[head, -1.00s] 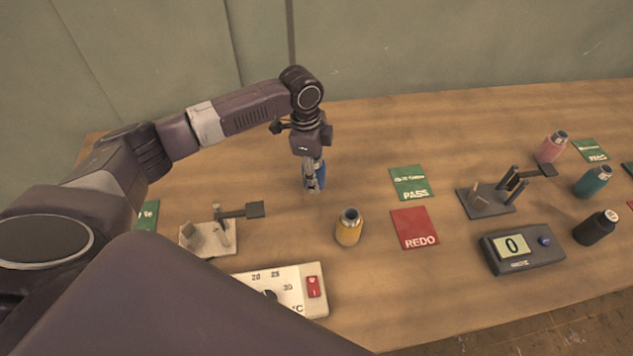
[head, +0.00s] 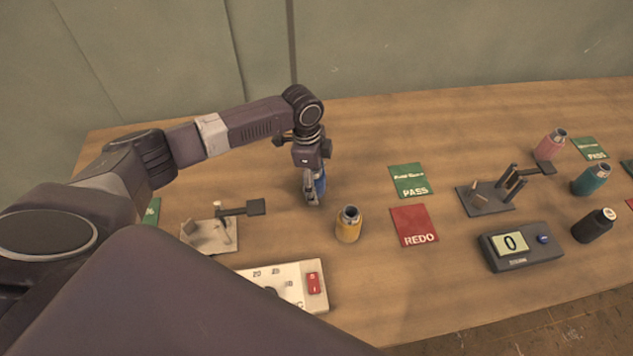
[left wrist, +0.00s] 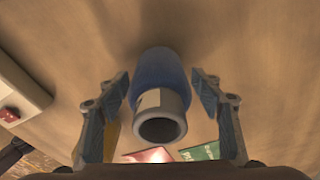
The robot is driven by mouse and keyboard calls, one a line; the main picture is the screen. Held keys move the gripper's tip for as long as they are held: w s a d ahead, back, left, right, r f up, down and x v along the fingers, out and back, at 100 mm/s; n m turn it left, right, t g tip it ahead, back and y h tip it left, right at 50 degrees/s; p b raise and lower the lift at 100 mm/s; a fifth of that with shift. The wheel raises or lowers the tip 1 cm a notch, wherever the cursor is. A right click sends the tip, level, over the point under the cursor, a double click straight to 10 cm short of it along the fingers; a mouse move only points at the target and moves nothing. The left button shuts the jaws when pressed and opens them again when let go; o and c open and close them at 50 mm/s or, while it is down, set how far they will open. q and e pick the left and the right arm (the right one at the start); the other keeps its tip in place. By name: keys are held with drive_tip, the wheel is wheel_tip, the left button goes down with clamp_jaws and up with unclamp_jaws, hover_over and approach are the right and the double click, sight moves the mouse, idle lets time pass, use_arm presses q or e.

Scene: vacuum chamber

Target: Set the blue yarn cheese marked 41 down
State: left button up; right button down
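The blue yarn cheese (left wrist: 158,70) is in the left wrist view, its grey hollow end toward the camera, with a pale label patch whose number I cannot read. My left gripper (left wrist: 162,84) has its fingers on either side of it, with a narrow gap showing at each side. In the head view the blue cheese (head: 320,186) is partly hidden behind my left gripper (head: 311,198), which points down low over the table. Whether its base touches the wood is hard to tell. My right gripper is not in view.
A yellow cheese (head: 348,226) stands just right of my gripper. A pale stand (head: 208,238) and a white dial box (head: 290,287) are nearer. Right are the green PASS card (head: 409,181), red REDO card (head: 414,226), dark stand (head: 484,200) and counter box (head: 522,262). Wood behind the gripper is clear.

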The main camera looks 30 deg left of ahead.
use_arm(q)
drive_tip(key=shift+r, duration=0.6)
wheel_tip(320, 180, up, 11)
drive_tip(key=a+b, duration=0.1)
drive_tip(key=b, duration=0.1)
drive_tip(key=shift+s+a+b, duration=0.2)
drive_tip(key=shift+b, duration=0.15)
drive_tip(key=shift+s+f, duration=0.1)
